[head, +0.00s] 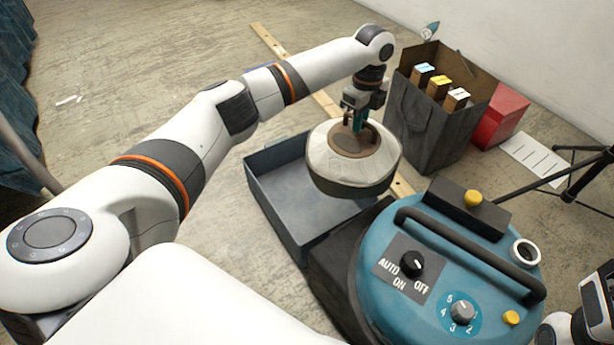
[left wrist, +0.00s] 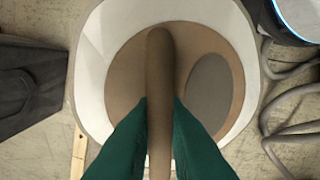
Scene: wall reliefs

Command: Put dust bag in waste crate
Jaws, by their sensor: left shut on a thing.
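The dust bag (head: 350,175) is a round, off-white bag with a brown top and a brown handle. My left gripper (head: 355,122) is shut on its handle and holds the bag up, over the right part of a grey open crate (head: 268,158). In the left wrist view the green fingers (left wrist: 160,125) close on the brown handle, with the bag (left wrist: 95,60) below. The bag hides part of the crate, and the crate's visible inside is empty. The right gripper is not clearly in view.
A blue vacuum (head: 375,300) with knobs and a black handle stands in front, right of the crate. A dark bag with boxes (head: 420,115) and a red box (head: 500,118) stand behind to the right. Wooden strips lie on the floor. A black tripod (head: 545,182) is at right.

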